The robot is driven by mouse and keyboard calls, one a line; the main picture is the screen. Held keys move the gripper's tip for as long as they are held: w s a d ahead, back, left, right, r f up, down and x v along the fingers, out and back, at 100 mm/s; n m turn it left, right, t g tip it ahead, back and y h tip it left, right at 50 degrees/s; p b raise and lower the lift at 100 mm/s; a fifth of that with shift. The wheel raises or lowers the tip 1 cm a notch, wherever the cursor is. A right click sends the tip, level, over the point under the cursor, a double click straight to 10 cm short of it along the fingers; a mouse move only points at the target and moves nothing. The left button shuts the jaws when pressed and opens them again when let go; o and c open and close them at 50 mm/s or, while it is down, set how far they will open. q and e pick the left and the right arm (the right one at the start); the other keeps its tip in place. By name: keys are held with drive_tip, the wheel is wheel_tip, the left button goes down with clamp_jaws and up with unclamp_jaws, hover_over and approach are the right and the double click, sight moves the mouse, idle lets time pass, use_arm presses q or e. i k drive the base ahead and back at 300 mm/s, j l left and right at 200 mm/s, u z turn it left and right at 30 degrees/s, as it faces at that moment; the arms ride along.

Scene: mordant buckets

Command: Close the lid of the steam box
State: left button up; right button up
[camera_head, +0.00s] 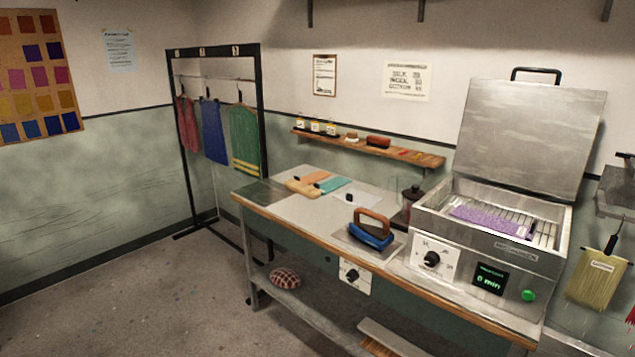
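The steam box (490,245) is a metal box at the right end of the workbench. Its lid (533,137) stands open, raised nearly upright at the back edge, with a black handle (536,71) on its top edge. A purple cloth (488,218) lies on the rack inside the box. The front has a dial (432,259), a green display reading 0 min (490,279) and a green button (528,295). Neither of my grippers is in view.
A blue iron (371,233) with a wooden handle stands on the bench left of the box, near a dark jar (411,197). Cloth pieces (318,183) lie at the bench's left. A wall shelf (370,148) is behind; a rack with hanging cloths (214,130) stands left. The floor (140,290) in front is clear.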

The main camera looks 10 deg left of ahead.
sight(540, 138)
drive_tip(key=i+l+z, duration=0.25)
drive_tip(key=i+l, duration=0.35)
drive_tip(key=i+l+z, duration=0.25)
drive_tip(key=i+l, duration=0.3)
drive_tip(key=i, duration=0.15)
